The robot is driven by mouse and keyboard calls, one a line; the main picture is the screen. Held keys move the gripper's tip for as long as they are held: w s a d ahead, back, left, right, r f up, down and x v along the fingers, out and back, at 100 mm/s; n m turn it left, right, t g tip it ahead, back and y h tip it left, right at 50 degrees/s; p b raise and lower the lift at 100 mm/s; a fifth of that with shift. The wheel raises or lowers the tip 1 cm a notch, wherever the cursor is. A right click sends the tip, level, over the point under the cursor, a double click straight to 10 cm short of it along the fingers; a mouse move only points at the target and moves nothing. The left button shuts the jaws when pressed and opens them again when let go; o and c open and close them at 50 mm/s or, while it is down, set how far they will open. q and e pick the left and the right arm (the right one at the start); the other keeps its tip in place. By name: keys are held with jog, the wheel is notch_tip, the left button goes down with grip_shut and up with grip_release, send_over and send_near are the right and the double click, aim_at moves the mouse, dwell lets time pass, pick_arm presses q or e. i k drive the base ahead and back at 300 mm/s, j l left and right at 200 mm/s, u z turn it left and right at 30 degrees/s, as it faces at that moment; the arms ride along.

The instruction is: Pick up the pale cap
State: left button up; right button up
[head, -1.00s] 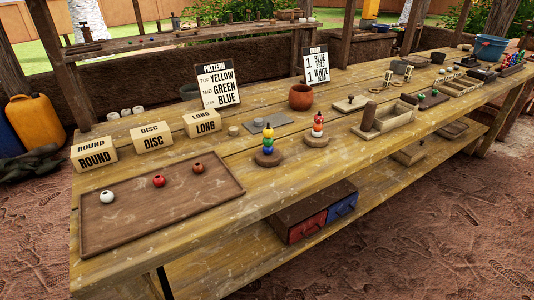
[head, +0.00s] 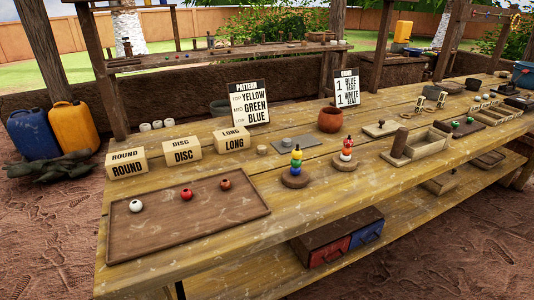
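A small pale round piece (head: 261,149), which looks like the pale cap, sits on the wooden workbench (head: 330,203) at the left of a flat grey plate (head: 293,144). Several similar whitish round pieces (head: 157,125) stand in a row at the bench's back left edge. I cannot tell for sure which of these is the cap. Neither of my grippers is in view.
A brown tray (head: 190,240) with three beads lies at the front left, below three labelled blocks (head: 181,149). Two bead stacks (head: 297,162) on round bases, a clay pot (head: 331,119) and two signs (head: 249,103) stand nearby. Bare planks lie between them.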

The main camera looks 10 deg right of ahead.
aim_at(261, 149)
jog(key=i+l+u, duration=0.1)
jog(key=u, duration=0.4)
jog(key=l+u, duration=0.35)
jog(key=u, duration=0.15)
jog(key=i, duration=0.05)
